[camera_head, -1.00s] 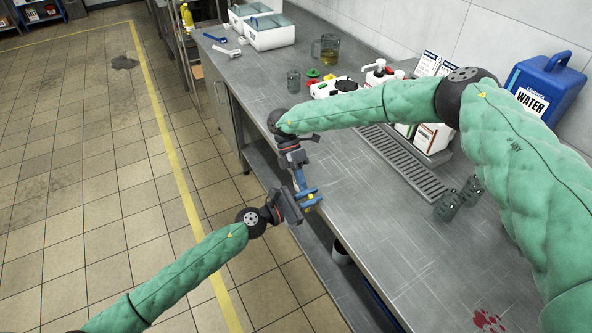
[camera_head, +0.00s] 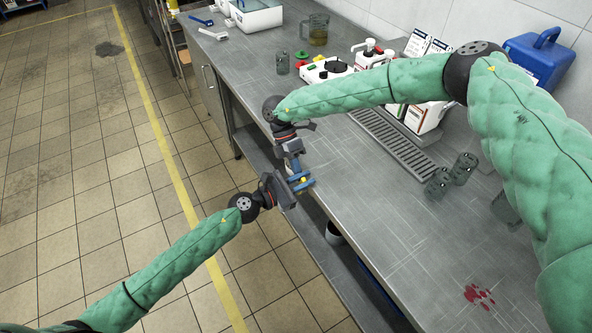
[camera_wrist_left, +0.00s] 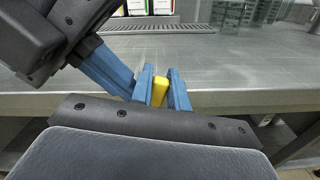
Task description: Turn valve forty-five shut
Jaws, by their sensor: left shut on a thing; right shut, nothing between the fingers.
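My left gripper (camera_head: 301,182) is shut on a small yellow piece (camera_wrist_left: 160,92), which sits between its blue fingers in the left wrist view. The gripper is just off the front edge of the steel counter. My right gripper (camera_head: 294,165) is shut with nothing between its fingers. Its blue fingers point down at the left gripper's fingertips. In the left wrist view the right gripper comes in from the upper left, its blue fingers (camera_wrist_left: 108,70) close beside the left ones; I cannot tell whether they touch. I cannot make out a numbered valve in these views.
The steel counter (camera_head: 370,215) carries a drain grate (camera_head: 395,143), two glasses (camera_head: 438,182), a white device (camera_head: 325,70), a jug (camera_head: 318,30) and a blue water container (camera_head: 540,55). A red spill (camera_head: 478,294) lies at the near right.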

